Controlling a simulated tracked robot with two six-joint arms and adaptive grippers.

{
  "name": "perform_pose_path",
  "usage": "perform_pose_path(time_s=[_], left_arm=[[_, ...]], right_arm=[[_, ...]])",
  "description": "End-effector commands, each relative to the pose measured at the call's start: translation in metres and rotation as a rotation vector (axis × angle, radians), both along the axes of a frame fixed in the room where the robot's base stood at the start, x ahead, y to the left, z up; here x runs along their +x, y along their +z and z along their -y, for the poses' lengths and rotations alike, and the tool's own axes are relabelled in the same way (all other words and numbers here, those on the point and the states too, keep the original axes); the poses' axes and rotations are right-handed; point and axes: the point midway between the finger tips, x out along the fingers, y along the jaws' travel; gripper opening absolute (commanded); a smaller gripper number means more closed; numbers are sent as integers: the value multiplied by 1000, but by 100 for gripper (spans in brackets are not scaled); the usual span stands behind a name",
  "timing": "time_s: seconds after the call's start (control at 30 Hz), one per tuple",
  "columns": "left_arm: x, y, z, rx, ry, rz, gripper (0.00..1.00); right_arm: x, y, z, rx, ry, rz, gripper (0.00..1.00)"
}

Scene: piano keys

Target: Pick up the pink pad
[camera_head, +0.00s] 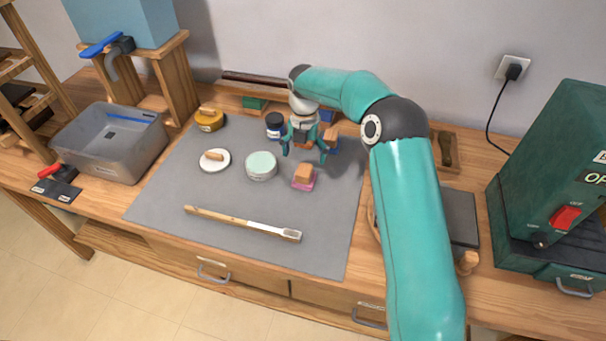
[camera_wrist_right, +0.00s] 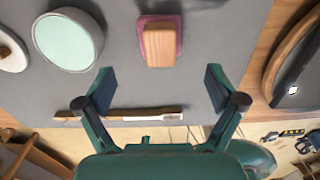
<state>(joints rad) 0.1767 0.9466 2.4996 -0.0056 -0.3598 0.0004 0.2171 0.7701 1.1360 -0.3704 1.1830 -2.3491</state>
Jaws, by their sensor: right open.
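The pink pad (camera_head: 300,186) lies on the grey mat (camera_head: 240,225), with a wooden block (camera_head: 304,172) on top as its grip. In the right wrist view the pink pad (camera_wrist_right: 179,21) shows as a rim around the wooden block (camera_wrist_right: 158,44), ahead of the fingers and between their lines. My right gripper (camera_head: 304,154) is open and empty, behind the pad in the head view and apart from it. In the right wrist view its fingers (camera_wrist_right: 159,80) are spread wide. My left gripper is not in view.
A pale green round tin (camera_head: 261,166) and a white disc (camera_head: 214,160) stand left of the pad. A long wooden-handled tool (camera_head: 240,222) lies in front. A dark jar (camera_head: 275,126) is behind left. A green machine (camera_head: 555,175) stands far right.

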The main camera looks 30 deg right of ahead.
Motion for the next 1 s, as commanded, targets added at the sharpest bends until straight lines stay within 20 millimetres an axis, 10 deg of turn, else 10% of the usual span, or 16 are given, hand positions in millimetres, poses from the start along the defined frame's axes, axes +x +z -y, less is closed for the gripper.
perform_pose_path(time_s=[1.0], left_arm=[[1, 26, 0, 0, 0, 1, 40]], right_arm=[[5, -92, -2, 1, 6, 1, 94]])
